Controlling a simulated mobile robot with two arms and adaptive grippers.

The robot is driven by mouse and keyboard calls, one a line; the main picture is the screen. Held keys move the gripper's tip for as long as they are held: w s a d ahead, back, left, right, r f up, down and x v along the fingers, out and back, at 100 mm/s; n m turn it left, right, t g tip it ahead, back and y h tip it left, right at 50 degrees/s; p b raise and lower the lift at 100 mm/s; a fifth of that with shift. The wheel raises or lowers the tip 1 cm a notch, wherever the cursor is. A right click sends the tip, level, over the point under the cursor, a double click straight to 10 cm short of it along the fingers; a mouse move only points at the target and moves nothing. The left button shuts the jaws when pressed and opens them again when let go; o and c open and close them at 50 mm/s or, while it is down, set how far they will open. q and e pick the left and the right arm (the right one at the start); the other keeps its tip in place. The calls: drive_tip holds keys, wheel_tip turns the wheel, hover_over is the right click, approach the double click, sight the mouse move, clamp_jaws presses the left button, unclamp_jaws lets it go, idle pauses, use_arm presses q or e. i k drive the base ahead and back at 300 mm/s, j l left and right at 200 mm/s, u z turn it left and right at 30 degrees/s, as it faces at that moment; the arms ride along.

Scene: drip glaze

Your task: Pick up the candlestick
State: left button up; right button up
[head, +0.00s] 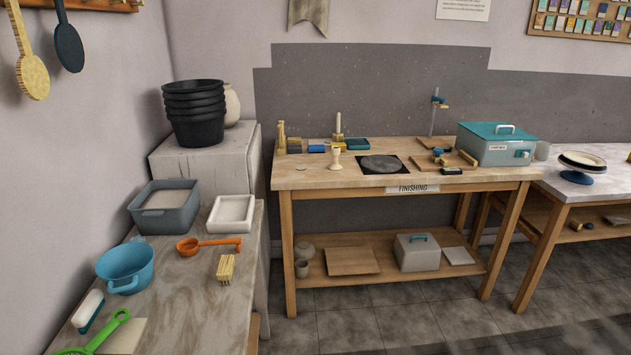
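A small cream, turned piece shaped like a candlestick (335,159) stands upright near the front of the finishing table (305,178), left of a dark round disc. Behind it, a tall pale rod on a brownish base (338,127) also stands upright and looks somewhat like a candle in a holder. I cannot tell for certain which of the two is the candlestick. Neither of my grippers is in view.
The dark disc (380,164), blue blocks (317,146) and a teal-lidded box (497,148) share the table. A left bench (190,295) holds a blue colander (126,268), a grey tub (165,213) and an orange ladle (190,245). Tiled floor in front is clear.

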sight(335, 151)
drive_tip(key=i+l+u, duration=0.15)
drive_tip(key=i, duration=0.25)
drive_tip(key=l+u, duration=0.1)
drive_tip(key=u, duration=0.45)
drive_tip(key=i+l+u, duration=0.25)
drive_tip(key=l, duration=0.25)
drive_tip(key=i+l+u, duration=0.1)
drive_tip(key=l+u, duration=0.2)
drive_tip(key=l, duration=0.2)
drive_tip(key=i+l+u, duration=0.1)
drive_tip(key=l+u, duration=0.15)
drive_tip(key=l, duration=0.3)
drive_tip(key=l+u, duration=0.3)
drive_tip(key=l, duration=0.25)
